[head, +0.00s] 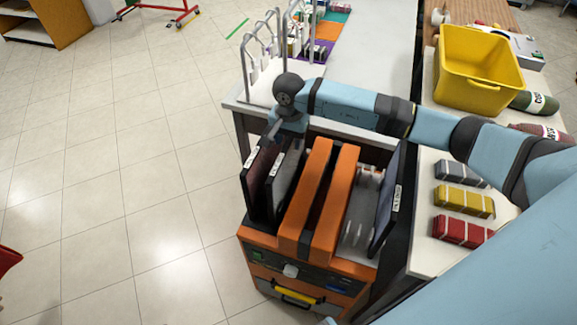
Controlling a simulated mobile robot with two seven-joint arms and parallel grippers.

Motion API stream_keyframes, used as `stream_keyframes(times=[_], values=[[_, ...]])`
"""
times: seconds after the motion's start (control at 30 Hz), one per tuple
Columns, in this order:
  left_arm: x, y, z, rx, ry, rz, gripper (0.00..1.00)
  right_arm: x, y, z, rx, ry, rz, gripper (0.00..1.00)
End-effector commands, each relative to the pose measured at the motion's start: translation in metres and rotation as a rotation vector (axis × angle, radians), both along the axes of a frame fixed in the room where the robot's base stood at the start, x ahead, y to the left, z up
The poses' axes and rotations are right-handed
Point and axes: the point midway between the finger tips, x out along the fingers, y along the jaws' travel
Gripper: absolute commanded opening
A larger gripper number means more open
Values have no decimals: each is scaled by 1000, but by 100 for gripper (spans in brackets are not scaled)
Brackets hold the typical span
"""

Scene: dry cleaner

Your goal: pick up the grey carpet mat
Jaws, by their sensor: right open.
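An orange and black machine (270,258) stands in front of the white table. Several upright panels stand side by side in its top. A grey panel (287,182), which looks like the grey carpet mat, stands second from the left, next to a dark labelled panel (257,180). My right gripper (284,140) reaches in from the right, pointing down at the top edges of these two panels. It is open, but its fingertips are partly hidden, and I cannot tell whether they touch the grey panel. My left gripper is not in view.
Two orange uprights (308,195) and a dark panel (385,208) stand right of the grey one. A yellow bin (478,92) and red, yellow and grey stacks sit on the right-hand counter. A metal rack (262,60) stands behind.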

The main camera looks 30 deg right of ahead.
Motion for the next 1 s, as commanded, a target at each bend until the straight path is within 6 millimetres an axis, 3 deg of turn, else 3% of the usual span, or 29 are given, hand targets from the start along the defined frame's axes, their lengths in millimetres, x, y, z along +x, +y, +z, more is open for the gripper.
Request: stream_keyframes(times=[0.2, 0.47, 0.5, 0.7, 1.0], values=[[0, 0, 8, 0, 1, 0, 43, 2, 1, -29, 1, 3, -2, 47], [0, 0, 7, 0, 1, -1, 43, 3, 0, -33, 0, 0, 0, 47], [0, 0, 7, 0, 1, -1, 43, 3, 0, -33, 1, 1, 0, 44], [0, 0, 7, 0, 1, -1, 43, 3, 0, -33, 1, 1, -1, 0], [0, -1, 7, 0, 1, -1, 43, 3, 0, -32, 1, -1, -1, 0]])
